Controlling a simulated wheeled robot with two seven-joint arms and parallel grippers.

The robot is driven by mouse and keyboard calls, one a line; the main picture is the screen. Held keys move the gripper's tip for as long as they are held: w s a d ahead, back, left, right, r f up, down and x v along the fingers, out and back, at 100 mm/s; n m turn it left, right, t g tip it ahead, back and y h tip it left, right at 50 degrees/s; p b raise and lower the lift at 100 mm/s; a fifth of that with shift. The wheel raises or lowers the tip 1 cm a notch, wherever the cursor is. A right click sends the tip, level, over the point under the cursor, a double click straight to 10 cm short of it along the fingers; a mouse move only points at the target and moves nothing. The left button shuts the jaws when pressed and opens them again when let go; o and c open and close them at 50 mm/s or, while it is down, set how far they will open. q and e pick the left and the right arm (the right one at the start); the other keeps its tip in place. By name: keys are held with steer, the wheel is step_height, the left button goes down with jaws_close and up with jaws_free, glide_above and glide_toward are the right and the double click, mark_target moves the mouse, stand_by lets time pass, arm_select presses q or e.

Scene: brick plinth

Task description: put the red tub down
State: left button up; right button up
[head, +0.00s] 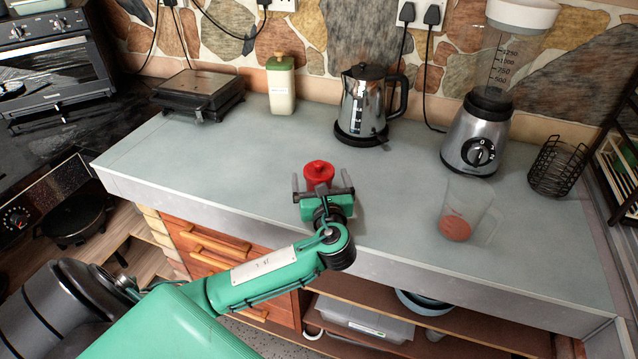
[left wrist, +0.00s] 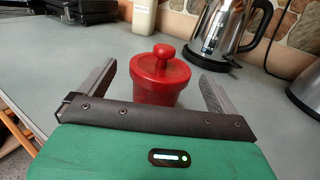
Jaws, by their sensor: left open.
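The red tub (head: 319,171) has a round lid with a knob and stands upright on the grey counter (head: 250,140), near its front edge. In the left wrist view the red tub (left wrist: 160,78) sits between the fingers, with a gap on each side. My left gripper (head: 322,184) is open around the tub, its fingers apart from it. Its open fingers also show in the left wrist view (left wrist: 155,85). The tub's lower front is hidden by the gripper in the head view. My right gripper is not in view.
A kettle (head: 366,100) stands behind the tub, and a cream canister (head: 281,88) is at the back. A clear jug (head: 464,212), a blender (head: 474,135) and a black wire basket (head: 558,167) are to the right.

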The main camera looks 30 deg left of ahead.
arm_select(q)
steer(key=shift+x, duration=1.15)
steer(key=shift+c, duration=1.4)
steer(key=c, duration=1)
steer(key=shift+c, duration=0.2)
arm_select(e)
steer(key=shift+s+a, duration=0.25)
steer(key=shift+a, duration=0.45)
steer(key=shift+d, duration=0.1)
